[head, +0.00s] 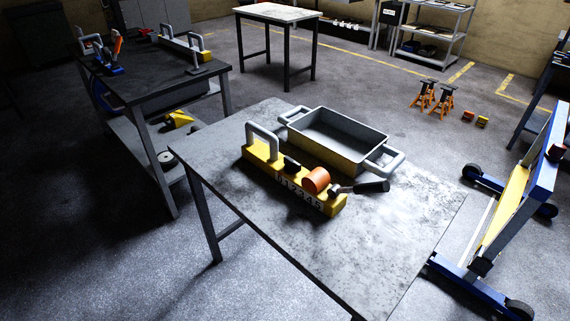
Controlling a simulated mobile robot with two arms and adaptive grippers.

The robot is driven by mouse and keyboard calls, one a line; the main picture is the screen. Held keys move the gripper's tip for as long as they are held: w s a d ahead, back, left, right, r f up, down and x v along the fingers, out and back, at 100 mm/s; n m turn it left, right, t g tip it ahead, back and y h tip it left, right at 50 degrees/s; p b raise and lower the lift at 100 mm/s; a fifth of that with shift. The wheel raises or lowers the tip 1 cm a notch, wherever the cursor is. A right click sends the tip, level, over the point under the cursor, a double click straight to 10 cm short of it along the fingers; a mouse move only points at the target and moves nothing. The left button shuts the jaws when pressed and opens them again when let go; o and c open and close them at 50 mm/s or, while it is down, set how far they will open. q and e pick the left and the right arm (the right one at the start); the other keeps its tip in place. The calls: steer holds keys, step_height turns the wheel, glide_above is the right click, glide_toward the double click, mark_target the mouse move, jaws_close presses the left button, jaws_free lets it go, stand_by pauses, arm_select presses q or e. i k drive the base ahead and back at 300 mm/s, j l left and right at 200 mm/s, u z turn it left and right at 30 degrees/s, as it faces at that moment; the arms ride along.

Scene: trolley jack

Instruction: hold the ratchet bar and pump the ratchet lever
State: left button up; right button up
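The ratchet bar (291,187), a long yellow block with a row of dark and white marks on its front, lies on the near grey table (370,258). A pale upright loop handle (264,135) stands at its left end. An orange cylinder (315,180) sits on the bar right of its middle. The ratchet lever (371,187), with a black grip on a metal shaft, sticks out to the right from the bar's right end and looks nearly flat. Neither of my grippers shows in the head view.
A grey tray with pale handles (371,131) stands right behind the bar. A dark bench (150,82) with tools is at the left. A blue wheeled frame (545,175) stands at the right. Orange jack stands (441,100) are on the floor behind. The table's front is clear.

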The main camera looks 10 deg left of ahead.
mark_target(381, 186)
steer(key=i+j+z, duration=0.35)
steer(key=j, duration=0.35)
steer(key=j+z, duration=0.4)
steer(key=j, duration=0.35)
steer(key=j+z, duration=0.35)
steer(key=j, duration=0.45)
steer(key=i, duration=0.1)
